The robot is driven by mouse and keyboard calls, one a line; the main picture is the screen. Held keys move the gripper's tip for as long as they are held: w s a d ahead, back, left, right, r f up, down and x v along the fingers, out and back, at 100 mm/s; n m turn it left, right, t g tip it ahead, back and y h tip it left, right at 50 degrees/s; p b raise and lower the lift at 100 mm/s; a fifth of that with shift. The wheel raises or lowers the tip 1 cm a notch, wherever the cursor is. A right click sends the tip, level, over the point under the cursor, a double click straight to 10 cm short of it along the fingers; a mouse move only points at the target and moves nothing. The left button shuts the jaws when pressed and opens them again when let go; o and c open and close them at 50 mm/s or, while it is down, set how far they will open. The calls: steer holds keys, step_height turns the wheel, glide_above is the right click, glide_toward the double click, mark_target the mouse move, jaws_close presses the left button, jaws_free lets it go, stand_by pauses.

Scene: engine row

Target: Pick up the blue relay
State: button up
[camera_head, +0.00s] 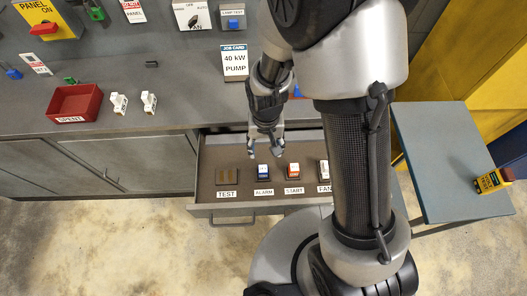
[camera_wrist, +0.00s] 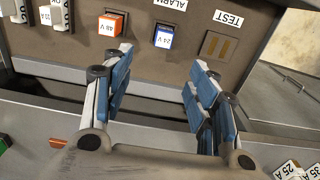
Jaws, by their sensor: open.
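The blue relay (camera_head: 263,171) sits upright in the ALARM place of the open drawer (camera_head: 212,155). In the wrist view the blue relay (camera_wrist: 163,37) has a white top marked 24 V. My gripper (camera_head: 266,151) is open and empty over the drawer, its fingers pointing down, just behind the blue relay in the head view. In the wrist view my gripper (camera_wrist: 161,62) has its two blue-padded fingers wide apart, with the relay beyond the tips and between their lines. No contact shows.
An orange relay (camera_head: 293,169) stands at START, right beside the blue one, and a white part (camera_head: 323,168) at FAN. The TEST place (camera_head: 227,176) holds no relay. A red SPENT tray (camera_head: 75,103) and two white fuses (camera_head: 119,103) are on the bench. A side table (camera_head: 445,165) is mostly clear.

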steer(key=b, duration=0.3)
glide_above(263, 169)
steer(key=f, duration=1)
steer(key=shift+d+f, duration=0.25)
steer(key=shift+d, duration=0.15)
steer(key=shift+a+f+b, duration=0.2)
steer(key=shift+f+b, duration=0.4)
steer(key=shift+f, duration=0.95)
steer(key=shift+a+f+b, duration=0.2)
steer(key=shift+f+b, duration=0.4)
steer(key=shift+f, duration=0.95)
steer(key=shift+c, duration=0.4)
steer(key=c, duration=1.1)
